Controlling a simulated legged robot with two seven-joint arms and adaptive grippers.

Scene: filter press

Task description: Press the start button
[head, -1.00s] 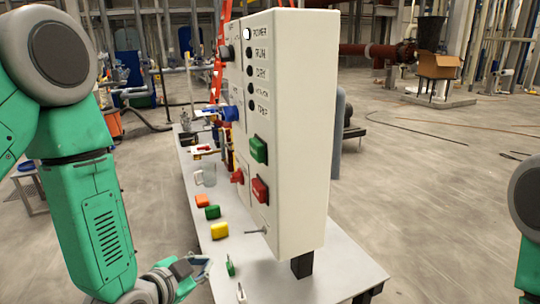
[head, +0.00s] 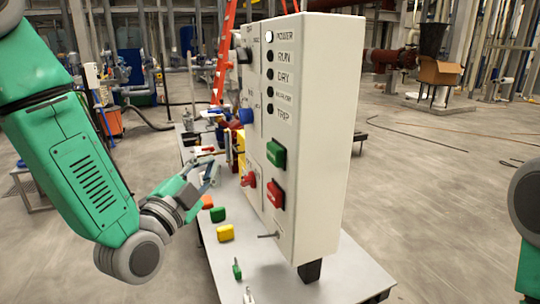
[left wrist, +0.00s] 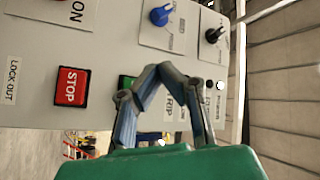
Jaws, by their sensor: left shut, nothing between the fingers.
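The tall off-white control box (head: 322,150) stands on a grey table. On it are a green button (head: 276,153) and, below it, a red button (head: 275,195). In the left wrist view a red button marked STOP (left wrist: 71,87) shows clearly. A green button (left wrist: 125,82) beside it is partly hidden by my finger, and its label cannot be read. My left gripper (head: 213,168) is shut and empty, left of the box and apart from it in the head view. In the left wrist view its closed fingertips (left wrist: 158,70) are in front of the panel. My right gripper is out of view.
Blue (left wrist: 160,15) and black (left wrist: 214,34) knobs stick out of the panel. A lever (head: 269,235) juts out low on the box. Orange, green and yellow (head: 226,233) blocks lie on the table (head: 345,270). Open floor lies to the right.

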